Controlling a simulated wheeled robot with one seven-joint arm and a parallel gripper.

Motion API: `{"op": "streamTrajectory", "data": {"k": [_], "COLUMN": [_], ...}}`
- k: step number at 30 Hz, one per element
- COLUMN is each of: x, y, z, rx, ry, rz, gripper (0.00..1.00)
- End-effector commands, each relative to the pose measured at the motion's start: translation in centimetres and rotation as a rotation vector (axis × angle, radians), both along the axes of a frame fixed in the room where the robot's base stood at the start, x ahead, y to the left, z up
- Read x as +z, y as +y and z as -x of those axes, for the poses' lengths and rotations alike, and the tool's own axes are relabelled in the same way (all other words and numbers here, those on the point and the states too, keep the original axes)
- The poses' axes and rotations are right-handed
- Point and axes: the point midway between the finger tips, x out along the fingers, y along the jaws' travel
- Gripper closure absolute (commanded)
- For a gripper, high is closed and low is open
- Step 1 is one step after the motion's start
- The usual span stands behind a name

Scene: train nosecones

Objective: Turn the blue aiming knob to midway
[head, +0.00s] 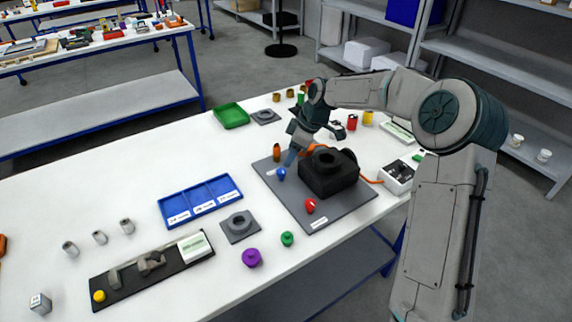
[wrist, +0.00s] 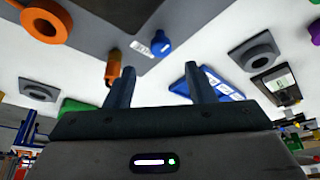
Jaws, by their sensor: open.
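The blue knob (head: 281,174) stands near the left edge of a dark grey plate (head: 342,212), beside a white label. It also shows in the wrist view (wrist: 162,46), just beyond my fingertips and roughly midway between them in the picture. Its pointer or setting is too small to read. My gripper (head: 289,160) is over the plate's left part, just above and right of the knob in the head view. In the wrist view my gripper (wrist: 160,70) has its two fingers apart with nothing between them; no contact with the knob shows.
An orange post (head: 277,153) stands close behind the blue knob. A black block with a round opening (head: 330,180) and a red knob (head: 310,206) are on the same plate. A blue tray (head: 201,201) lies left of the plate.

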Motion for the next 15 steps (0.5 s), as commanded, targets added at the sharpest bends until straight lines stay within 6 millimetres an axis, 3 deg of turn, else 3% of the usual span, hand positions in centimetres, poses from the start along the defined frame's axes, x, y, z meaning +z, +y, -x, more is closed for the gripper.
{"op": "streamTrajectory", "data": {"k": [6, 15], "x": [4.1, 6.3], "y": [-1.8, -2.7], "z": [0.2, 0.4], "rx": [-0.002, -0.001], "ry": [-0.003, -0.001], "rz": [0.0, 0.0], "gripper": [0.51, 0.51]}}
